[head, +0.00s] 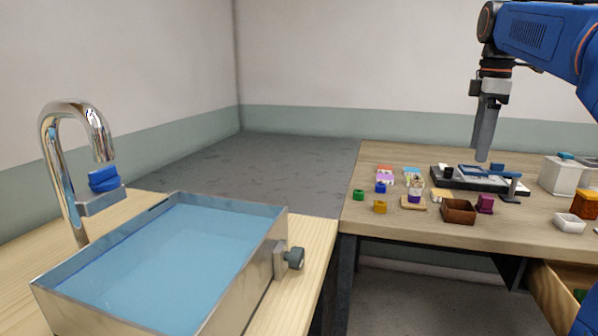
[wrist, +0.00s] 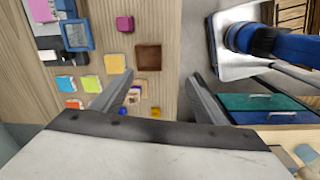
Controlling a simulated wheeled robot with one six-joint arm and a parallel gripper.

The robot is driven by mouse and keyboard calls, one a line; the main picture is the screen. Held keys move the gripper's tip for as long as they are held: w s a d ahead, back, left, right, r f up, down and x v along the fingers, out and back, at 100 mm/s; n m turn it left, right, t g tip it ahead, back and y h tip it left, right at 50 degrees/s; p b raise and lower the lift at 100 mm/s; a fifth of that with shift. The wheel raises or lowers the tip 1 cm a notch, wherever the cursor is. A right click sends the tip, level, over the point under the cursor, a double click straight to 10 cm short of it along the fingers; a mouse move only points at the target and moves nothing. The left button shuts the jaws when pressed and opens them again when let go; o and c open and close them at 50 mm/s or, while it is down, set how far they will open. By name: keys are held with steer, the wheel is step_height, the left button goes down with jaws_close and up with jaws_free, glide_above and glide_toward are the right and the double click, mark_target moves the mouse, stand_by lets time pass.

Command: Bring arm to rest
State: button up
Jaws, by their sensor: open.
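My gripper (head: 483,155) hangs above the wooden table (head: 400,157) at the right of the head view, pointing down, with my blue arm above it. In the wrist view my gripper (wrist: 160,76) has its two fingers wide apart with nothing between them. Below it in that view lie a brown open box (wrist: 148,58) and a small purple-and-tan holder (wrist: 133,96), partly hidden by a finger.
A basin (head: 278,240) of blue water with a chrome faucet (head: 62,165) stands at the left. The table also holds a dark tray with blue frames (head: 445,184), a white box (head: 560,176), an orange block (head: 584,206) and small coloured blocks. An open drawer (head: 550,292) juts out below.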

steer(key=s+a+f+m+t, duration=0.1)
steer(key=s+a+f+m, duration=0.3)
steer(key=s+f, duration=0.5)
steer(key=s+a+f+m+t, duration=0.1)
steer(key=s+a+f+m, duration=0.3)
steer(key=s+f, duration=0.5)
steer(key=s+a+f+m+t, duration=0.2)
steer(key=s+a+f+m, duration=0.2)
steer(key=s+f, duration=0.5)
step_height(320, 180, down, 4)
steer(key=shift+a+f+m, duration=0.15)
steer(key=shift+a+m, duration=0.25)
steer(key=shift+c, duration=0.7)
